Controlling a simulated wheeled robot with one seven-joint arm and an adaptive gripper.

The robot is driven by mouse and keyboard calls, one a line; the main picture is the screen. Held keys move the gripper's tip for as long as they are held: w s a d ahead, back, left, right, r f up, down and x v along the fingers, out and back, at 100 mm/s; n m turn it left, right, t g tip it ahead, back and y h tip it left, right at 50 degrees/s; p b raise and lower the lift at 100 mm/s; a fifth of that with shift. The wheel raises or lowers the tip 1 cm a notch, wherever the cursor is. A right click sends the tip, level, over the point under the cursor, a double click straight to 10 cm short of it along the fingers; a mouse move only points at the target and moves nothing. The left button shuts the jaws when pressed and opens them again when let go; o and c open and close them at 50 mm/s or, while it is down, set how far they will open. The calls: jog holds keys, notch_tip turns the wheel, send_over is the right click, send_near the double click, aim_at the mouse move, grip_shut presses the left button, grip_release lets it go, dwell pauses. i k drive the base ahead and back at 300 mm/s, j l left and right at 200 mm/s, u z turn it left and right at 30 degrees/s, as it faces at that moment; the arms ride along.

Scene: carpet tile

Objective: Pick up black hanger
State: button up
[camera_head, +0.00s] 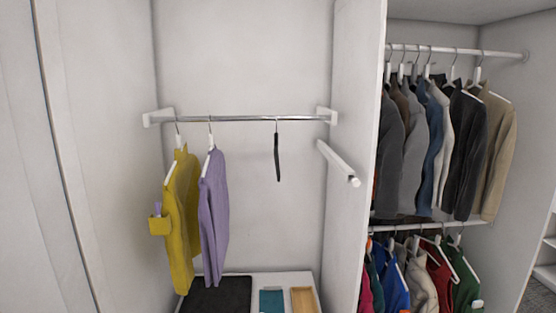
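The black hanger (277,158) hangs empty from the metal rod (250,118) in the open closet section, seen nearly edge-on. It hangs to the right of a purple sweater (213,215) and a yellow garment (181,220), with a clear gap between it and the purple sweater. Its hook goes over the rod. My gripper is not in view.
A white post (338,163) juts out from the right wall near the hanger. A divider panel (352,120) separates a section full of hung jackets (440,140). Below are a dark mat (217,295), a teal item (271,301) and a wooden tray (303,300).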

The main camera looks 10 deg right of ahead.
aim_at(276, 134)
jog(key=u, duration=4.75)
jog(key=z, duration=4.75)
jog(key=i+j, duration=0.35)
jog(key=i, duration=0.15)
jog(key=i+j+u, duration=0.15)
jog(key=i+j, duration=0.55)
jog(key=i, duration=0.3)
